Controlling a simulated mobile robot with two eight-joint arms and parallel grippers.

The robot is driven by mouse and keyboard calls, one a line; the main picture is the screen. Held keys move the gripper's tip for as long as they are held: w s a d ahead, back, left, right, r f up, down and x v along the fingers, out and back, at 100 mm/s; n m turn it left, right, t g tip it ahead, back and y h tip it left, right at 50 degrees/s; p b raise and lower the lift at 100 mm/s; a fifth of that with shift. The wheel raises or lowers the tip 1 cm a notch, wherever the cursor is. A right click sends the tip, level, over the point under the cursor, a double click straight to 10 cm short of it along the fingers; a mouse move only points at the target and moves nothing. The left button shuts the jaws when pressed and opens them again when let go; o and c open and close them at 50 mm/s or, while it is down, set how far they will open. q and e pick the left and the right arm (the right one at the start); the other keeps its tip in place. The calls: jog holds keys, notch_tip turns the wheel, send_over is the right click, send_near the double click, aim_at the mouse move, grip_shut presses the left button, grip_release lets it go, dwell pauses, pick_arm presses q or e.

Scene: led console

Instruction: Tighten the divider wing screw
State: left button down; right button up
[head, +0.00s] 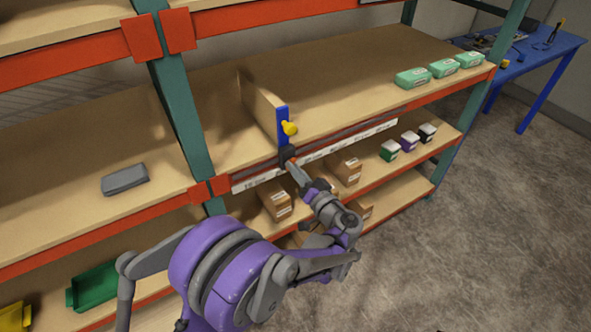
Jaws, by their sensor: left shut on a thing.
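The divider (262,106) is a thin tan panel standing upright on the middle shelf, with a blue front bracket (282,122). A yellow knob (290,128) sticks out of the upper part of this bracket. My left gripper (288,154) is at the bracket's lower end, at the shelf's front rail, below the yellow knob and apart from it. Its dark jaws are shut on a small part there, which they hide; by its place this looks like the divider wing screw. My right gripper is not in view.
A label strip (350,142) runs along the shelf front. Brown boxes (275,201) and small dark and green boxes (389,151) stand on the shelf below. Green-white boxes (412,78) sit at the right, a grey case (125,179) at the left. A blue table (540,50) stands beyond.

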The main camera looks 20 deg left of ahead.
pick_arm(q)
jog(key=shift+m, duration=0.3)
jog(key=shift+m+b, duration=1.6)
jog(key=shift+m, duration=3.2)
jog(key=c, duration=0.9)
grip_release()
jog(key=shift+o, duration=0.2)
jog(key=v, duration=1.1)
jog(key=shift+b, duration=0.35)
